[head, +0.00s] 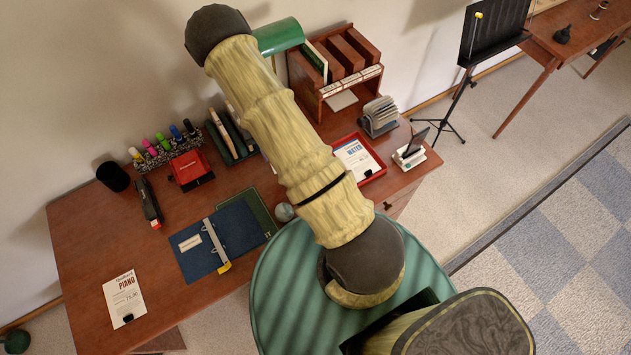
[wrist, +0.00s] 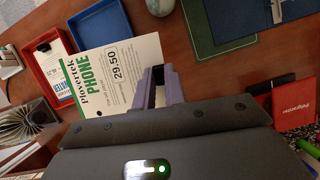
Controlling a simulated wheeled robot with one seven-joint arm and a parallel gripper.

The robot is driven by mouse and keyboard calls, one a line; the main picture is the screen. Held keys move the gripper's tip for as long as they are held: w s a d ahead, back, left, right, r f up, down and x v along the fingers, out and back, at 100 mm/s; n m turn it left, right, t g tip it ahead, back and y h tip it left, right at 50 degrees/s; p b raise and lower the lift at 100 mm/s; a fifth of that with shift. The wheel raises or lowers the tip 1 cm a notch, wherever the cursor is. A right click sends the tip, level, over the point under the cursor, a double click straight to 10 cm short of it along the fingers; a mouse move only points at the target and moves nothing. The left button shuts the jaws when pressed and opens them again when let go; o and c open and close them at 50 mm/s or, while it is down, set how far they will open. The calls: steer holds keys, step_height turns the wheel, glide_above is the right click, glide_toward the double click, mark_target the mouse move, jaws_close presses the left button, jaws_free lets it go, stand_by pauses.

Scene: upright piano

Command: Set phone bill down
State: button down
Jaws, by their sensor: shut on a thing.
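In the wrist view, the phone bill (wrist: 115,75) is a white sheet printed "Plovertek PHONE" and 29.50. My gripper (wrist: 160,85) has its purple fingers shut on the sheet's right edge. The bill overlaps a blue tray (wrist: 93,24) on the desk, and I cannot tell whether it touches the tray or hangs above it. In the head view my arm hides the gripper, the phone bill and the blue tray.
A red tray (head: 374,172) with a water bill (head: 352,155) sits beside the blue tray. A blue binder (head: 215,245), a piano bill (head: 124,297) and a red box-like item (head: 190,170) lie on the wooden desk (head: 80,240). A sorter (head: 379,116) stands at the back right.

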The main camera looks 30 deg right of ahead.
steer(key=d+f+m+t+y+b, duration=0.1)
steer(key=d+m, duration=0.2)
steer(key=m, duration=0.2)
steer(key=s+d+m+t+y+b, duration=0.1)
steer(key=d+m+b, duration=0.1)
steer(key=d+m, duration=0.2)
steer(key=d+f+m+t+y+b, duration=0.1)
steer(key=d+m+y, duration=0.1)
steer(key=m, duration=0.4)
steer(key=shift+s+d+f+t, duration=0.1)
steer(key=shift+d+f+t, duration=0.1)
steer(key=shift+d, duration=0.2)
steer(key=shift+s+d+f+t, duration=0.1)
steer(key=shift+d+t, duration=0.1)
steer(key=shift+d, duration=0.2)
steer(key=shift+d+r+m+t, duration=0.1)
steer(key=shift+d+m+t, duration=0.3)
steer(key=shift+m, duration=0.4)
steer(key=shift+f+p, duration=0.45)
steer(key=shift+f, duration=2.5)
steer(key=shift+f+p, duration=0.55)
steer(key=shift+f, duration=1.55)
